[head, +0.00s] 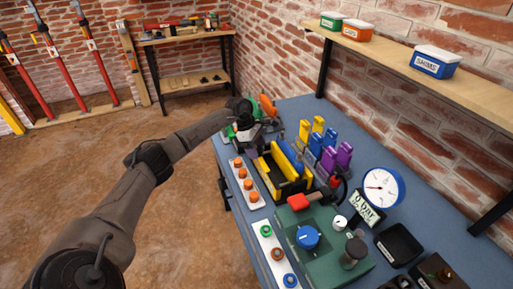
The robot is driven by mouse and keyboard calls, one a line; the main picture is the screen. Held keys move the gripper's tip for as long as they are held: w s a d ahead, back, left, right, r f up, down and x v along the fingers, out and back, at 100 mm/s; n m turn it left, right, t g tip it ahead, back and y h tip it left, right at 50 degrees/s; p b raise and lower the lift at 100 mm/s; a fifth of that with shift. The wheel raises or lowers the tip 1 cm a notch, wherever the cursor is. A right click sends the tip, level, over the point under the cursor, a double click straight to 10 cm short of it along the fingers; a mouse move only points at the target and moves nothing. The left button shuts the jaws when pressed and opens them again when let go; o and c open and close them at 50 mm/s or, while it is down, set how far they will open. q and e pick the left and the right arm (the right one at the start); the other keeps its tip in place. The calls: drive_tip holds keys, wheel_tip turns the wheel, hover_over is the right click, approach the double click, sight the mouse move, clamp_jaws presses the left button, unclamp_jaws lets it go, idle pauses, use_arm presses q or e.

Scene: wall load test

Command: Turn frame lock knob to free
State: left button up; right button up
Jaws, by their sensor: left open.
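A green block-like fixture (318,262) stands on the near part of the blue bench. On it are a blue round knob (307,237) with a white pointer line, a small white knob (340,222), a black knob (354,250) and a red-ended lever (301,201). No readable label shows which knob is the frame lock. My left gripper (246,132) is at the far end of the bench, pointing down, open and well away from the fixture. Small items around it partly hide its fingertips. My right gripper is not in view.
A yellow-and-black tray (270,175) and blue, yellow and purple pieces stand between my left gripper and the fixture. Orange buttons (239,162) line the bench edge. A blue-rimmed gauge (383,187) stands behind. A wall shelf (395,62) holds labelled boxes. The floor at left is clear.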

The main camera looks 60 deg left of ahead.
use_arm(q)
drive_tip(key=shift+c, duration=0.5)
drive_tip(key=c, duration=0.8)
